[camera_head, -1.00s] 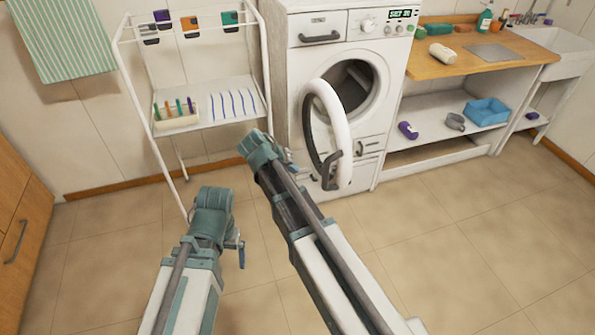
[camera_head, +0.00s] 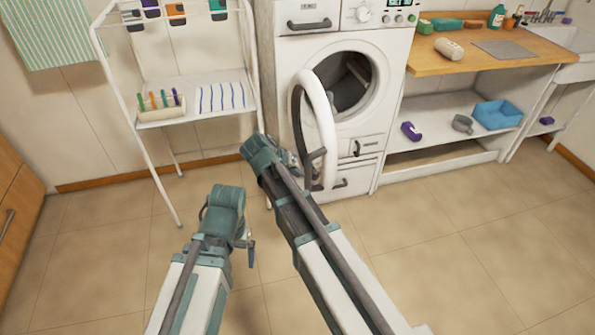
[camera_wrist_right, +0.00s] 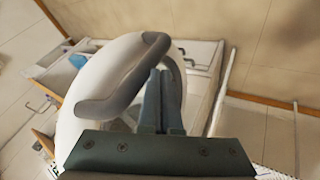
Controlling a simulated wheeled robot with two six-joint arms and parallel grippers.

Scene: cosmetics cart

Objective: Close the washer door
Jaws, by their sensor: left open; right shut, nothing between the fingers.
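The white washer (camera_head: 364,54) stands at the back centre with its round opening showing a dark drum. Its ring-shaped door (camera_head: 329,130) stands wide open, swung out from the left side of the opening. The grey door handle (camera_head: 312,172) is on the door's near edge; it also shows large in the right wrist view (camera_wrist_right: 122,88). My right gripper (camera_head: 296,160) is shut and empty beside the handle, on the door's left in the head view. Its fingertips in the right wrist view (camera_wrist_right: 163,76) lie close to the handle; contact is unclear. My left gripper (camera_head: 249,248) is open and low, away from the door.
A white rack (camera_head: 182,100) with a bottle tray and striped cloth stands left of the washer. A wooden counter (camera_head: 470,64) with a shelf below, holding a blue basket (camera_head: 497,114), is on the right. The tiled floor in front is clear.

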